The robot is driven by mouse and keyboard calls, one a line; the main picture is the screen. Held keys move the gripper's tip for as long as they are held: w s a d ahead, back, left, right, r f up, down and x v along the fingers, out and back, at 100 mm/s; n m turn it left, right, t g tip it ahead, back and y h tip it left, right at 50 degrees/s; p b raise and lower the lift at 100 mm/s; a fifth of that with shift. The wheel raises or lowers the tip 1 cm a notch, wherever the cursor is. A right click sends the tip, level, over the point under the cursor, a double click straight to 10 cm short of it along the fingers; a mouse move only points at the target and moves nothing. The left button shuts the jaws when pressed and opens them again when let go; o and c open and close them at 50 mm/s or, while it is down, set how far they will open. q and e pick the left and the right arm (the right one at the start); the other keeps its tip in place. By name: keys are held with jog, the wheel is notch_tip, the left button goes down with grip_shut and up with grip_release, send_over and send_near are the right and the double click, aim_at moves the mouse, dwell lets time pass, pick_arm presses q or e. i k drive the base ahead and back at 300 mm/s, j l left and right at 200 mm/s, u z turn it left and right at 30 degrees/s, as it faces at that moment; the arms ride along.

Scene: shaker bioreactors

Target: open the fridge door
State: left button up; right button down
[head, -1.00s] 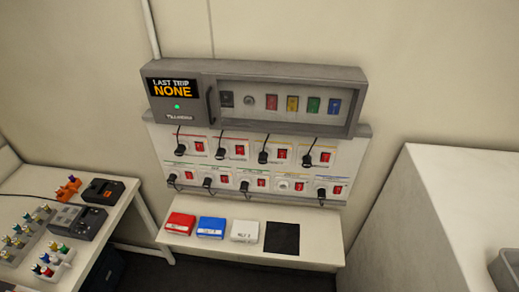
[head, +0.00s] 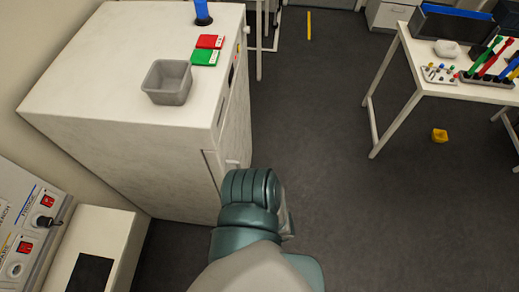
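A white box-shaped cabinet, which looks like the fridge (head: 130,130), stands at the left of the head view. Its front faces right and is seen at a steep angle. A small light handle (head: 232,163) shows low on that front, close to my arm. The door looks shut, though the angle hides most of it. One of my arms, teal and grey, reaches up from the bottom middle towards the handle. I cannot tell which arm it is. No gripper fingers show.
A grey bin (head: 167,82), a red box (head: 210,41), a green box (head: 205,58) and a blue item (head: 202,10) stand on the cabinet top. A white table (head: 408,80) is at the right. A yellow object (head: 439,135) lies on the floor. Floor between is clear.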

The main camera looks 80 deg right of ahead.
aim_at(235, 151)
jog(key=z, duration=0.45)
jog(key=l+z, duration=0.1)
jog(key=z, duration=0.35)
jog(key=l+z, duration=0.1)
jog(key=z, duration=0.8)
jog(key=i+z, duration=0.1)
jog(key=z, duration=0.3)
